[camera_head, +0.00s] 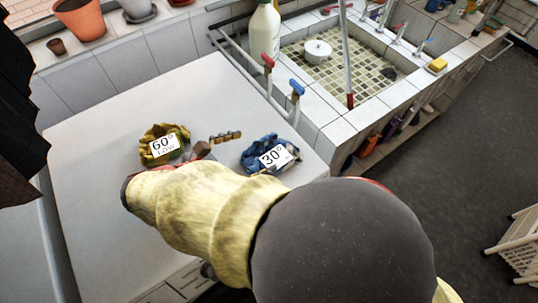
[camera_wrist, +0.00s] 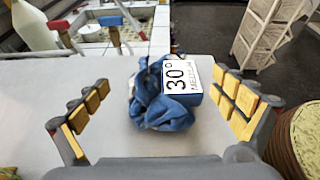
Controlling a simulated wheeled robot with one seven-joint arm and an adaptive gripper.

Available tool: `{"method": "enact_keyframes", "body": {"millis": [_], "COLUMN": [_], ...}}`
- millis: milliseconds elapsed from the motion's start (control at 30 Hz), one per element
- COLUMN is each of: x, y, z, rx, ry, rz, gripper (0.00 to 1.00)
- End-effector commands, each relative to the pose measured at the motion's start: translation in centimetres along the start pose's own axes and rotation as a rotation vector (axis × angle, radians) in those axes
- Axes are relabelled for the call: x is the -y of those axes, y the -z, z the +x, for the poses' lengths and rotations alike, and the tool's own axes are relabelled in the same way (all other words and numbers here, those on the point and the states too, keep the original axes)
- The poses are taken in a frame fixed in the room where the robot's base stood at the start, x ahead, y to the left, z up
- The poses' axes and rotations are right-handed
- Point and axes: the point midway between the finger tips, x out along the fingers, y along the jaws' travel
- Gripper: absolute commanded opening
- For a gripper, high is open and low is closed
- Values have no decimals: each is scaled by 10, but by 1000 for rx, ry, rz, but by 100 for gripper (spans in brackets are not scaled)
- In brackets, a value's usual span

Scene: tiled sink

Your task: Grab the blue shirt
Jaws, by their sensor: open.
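The blue shirt (camera_head: 262,153) lies crumpled on the white top, with a white label reading 30° on it. In the wrist view the blue shirt (camera_wrist: 158,104) sits between the two spread fingers, beyond the palm, with its label upright at its right side. My gripper (camera_wrist: 157,105) is open with yellow pads on both sides, and neither finger appears to touch the shirt. In the head view my gripper (camera_head: 218,140) shows only partly, left of the shirt; my arm hides the rest.
A yellow shirt (camera_head: 160,148) with a 60° label lies left of the blue one. A white bottle (camera_head: 264,32), red and blue taps (camera_head: 297,88) and a tiled sink (camera_head: 345,65) stand behind.

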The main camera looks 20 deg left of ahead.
Motion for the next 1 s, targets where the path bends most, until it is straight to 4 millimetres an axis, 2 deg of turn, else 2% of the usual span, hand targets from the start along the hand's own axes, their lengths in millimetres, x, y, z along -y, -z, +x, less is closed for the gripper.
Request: {"method": "enact_keyframes", "body": {"millis": [200, 300, 533, 1000], "x": [3, 3, 2, 2], "y": [5, 4, 2, 3], "z": [34, 41, 41, 41], "rx": [-1, -1, -1, -1], "ry": [3, 1, 1, 1], "rz": [2, 1, 1, 1], "gripper": [97, 97, 95, 69]}}
